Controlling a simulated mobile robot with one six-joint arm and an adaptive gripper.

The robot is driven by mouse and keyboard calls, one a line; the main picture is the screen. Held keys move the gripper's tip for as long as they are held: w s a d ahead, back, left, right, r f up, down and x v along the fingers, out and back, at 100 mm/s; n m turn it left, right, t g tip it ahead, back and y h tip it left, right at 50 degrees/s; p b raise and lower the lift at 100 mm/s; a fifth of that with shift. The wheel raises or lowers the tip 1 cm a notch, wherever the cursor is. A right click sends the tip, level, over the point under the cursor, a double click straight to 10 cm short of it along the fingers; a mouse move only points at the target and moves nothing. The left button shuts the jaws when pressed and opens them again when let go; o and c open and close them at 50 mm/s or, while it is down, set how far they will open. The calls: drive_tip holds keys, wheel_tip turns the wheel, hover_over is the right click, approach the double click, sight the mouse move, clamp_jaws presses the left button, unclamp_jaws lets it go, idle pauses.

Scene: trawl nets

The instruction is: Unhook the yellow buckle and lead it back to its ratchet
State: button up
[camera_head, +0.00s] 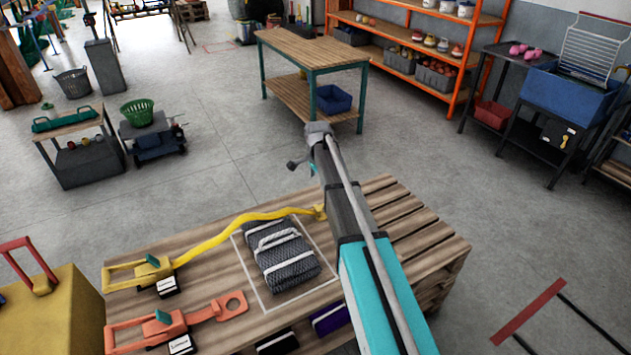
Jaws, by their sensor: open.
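The yellow buckle (320,212) is at the right end of a yellow strap (232,232), on the slatted wooden pallet top beside my arm. The arm partly covers this spot, so I cannot tell what it is hooked on. The strap runs left, behind the dark net bundle (281,253), to the yellow ratchet (139,272) with a teal lever at the pallet's left end. My gripper (296,164) is small and dark at the far end of my arm, up and left of the buckle and apart from it. It is open and looks empty; its fingers are hard to make out.
An orange ratchet (145,327) with a short ringed strap (232,305) lies in front of the yellow one. A yellow block (62,315) stands at the lower left. A wooden workbench (312,50) stands behind the pallet.

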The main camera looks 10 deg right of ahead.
sight(317, 208)
drive_tip(key=shift+f+b, duration=6.8)
drive_tip(key=shift+f, duration=0.05)
clamp_jaws()
drive_tip(key=shift+w+d, duration=0.2)
drive_tip(key=shift+d, duration=0.2)
drive_tip(key=shift+r+p, duration=0.75)
drive_tip(key=shift+r+p, duration=2.35)
drive_tip(key=shift+p, duration=0.05)
wheel_tip(317, 208, up, 9)
drive_tip(key=p, duration=0.8)
drive_tip(key=shift+f, duration=0.2)
